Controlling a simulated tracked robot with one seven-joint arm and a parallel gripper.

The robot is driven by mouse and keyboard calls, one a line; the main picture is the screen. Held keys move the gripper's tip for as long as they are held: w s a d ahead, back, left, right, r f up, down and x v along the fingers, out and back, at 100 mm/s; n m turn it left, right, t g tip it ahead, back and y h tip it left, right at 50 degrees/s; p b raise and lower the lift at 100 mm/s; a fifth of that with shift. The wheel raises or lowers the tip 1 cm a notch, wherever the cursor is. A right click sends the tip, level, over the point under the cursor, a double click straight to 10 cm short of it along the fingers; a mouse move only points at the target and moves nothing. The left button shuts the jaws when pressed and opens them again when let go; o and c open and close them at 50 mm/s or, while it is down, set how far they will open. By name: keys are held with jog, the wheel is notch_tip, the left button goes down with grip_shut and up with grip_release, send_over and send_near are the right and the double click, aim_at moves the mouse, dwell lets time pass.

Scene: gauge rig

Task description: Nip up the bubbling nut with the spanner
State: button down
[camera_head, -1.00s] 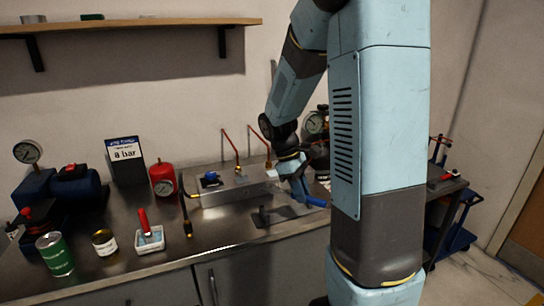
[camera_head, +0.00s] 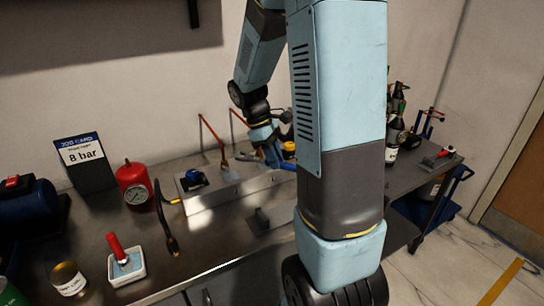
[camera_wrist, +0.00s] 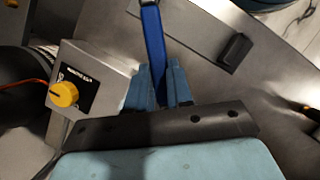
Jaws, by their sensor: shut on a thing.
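My gripper (camera_head: 270,148) is over the metal manifold block on the bench and is shut on a blue-handled tool, which looks like the spanner (camera_head: 288,166). In the wrist view the blue handle (camera_wrist: 153,38) runs up from between the two fingers of my gripper (camera_wrist: 157,75). The tool's working end is not clear in either view. A pipe fitting with a pale patch around it (camera_head: 229,172) sits on the block, left of my gripper. I cannot tell whether the patch is bubbles or whether the spanner touches a nut. My arm hides the block's right part.
A white tray (camera_head: 127,277) with a red-handled brush stands at the front left, beside a tin (camera_head: 68,280). A red gauge cylinder (camera_head: 133,185) and an "8 bar" card (camera_head: 82,160) stand behind. The wrist view shows a yellow knob (camera_wrist: 64,93) on a grey box.

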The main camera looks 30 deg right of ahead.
aim_at(269, 166)
jog(key=shift+a+f, duration=0.1)
jog(key=shift+a, duration=0.15)
jog(key=shift+f, duration=0.1)
jog(key=shift+w+a+f, duration=0.15)
jog(key=shift+a+f, duration=0.05)
jog(key=shift+f, duration=0.3)
jog(key=shift+w+a+f, duration=0.15)
jog(key=shift+f, duration=0.35)
jog(key=shift+w+a+f, duration=0.15)
jog(key=shift+a+f, duration=0.05)
jog(key=shift+f, duration=0.3)
jog(key=shift+d, duration=0.1)
jog(key=shift+w, duration=0.25)
jog(key=shift+w+a, duration=0.65)
jog(key=shift+w+a, duration=0.7)
jog(key=shift+w, duration=0.1)
dwell(1.4)
